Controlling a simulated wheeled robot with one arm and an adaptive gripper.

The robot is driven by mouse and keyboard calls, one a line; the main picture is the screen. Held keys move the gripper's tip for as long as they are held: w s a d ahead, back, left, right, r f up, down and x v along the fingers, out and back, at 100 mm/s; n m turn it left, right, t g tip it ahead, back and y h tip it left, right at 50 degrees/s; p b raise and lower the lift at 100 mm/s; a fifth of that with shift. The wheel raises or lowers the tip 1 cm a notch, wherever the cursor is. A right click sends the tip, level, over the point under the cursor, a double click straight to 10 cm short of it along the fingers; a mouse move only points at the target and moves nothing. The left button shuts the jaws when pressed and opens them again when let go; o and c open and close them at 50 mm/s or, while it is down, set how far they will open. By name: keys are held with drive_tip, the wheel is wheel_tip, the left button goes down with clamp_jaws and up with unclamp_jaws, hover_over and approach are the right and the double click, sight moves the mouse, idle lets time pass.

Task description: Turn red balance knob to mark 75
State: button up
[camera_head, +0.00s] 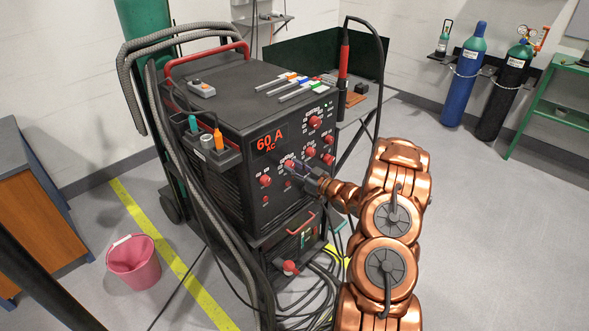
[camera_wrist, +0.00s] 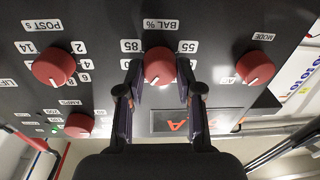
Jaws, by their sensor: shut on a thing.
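The red balance knob (camera_wrist: 159,64) sits on the black front panel of the welding machine, under the label "BAL %" that reads upside down in the wrist view. The marks 85 (camera_wrist: 131,46) and 55 (camera_wrist: 187,47) show on either side of it; other marks around it are hidden or out of view. My gripper (camera_wrist: 160,88) has one finger on each side of the knob and is shut on it. In the head view my gripper (camera_head: 299,172) reaches the panel from the right, and the knob (camera_head: 289,163) shows partly beside the fingers.
Other red knobs are close by: the mode knob (camera_wrist: 255,68), the post knob (camera_wrist: 54,67) and the amps knob (camera_wrist: 79,124). The lit display (camera_head: 269,140) reads 60 A AC. Cables hang below the panel, and a pink bucket (camera_head: 134,262) stands on the floor at left.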

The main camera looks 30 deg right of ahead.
drive_tip(key=shift+m, duration=0.5)
drive_tip(key=o, duration=1.2)
drive_tip(key=shift+c, duration=0.2)
drive_tip(key=v, duration=1.2)
drive_tip(key=shift+f, duration=0.1)
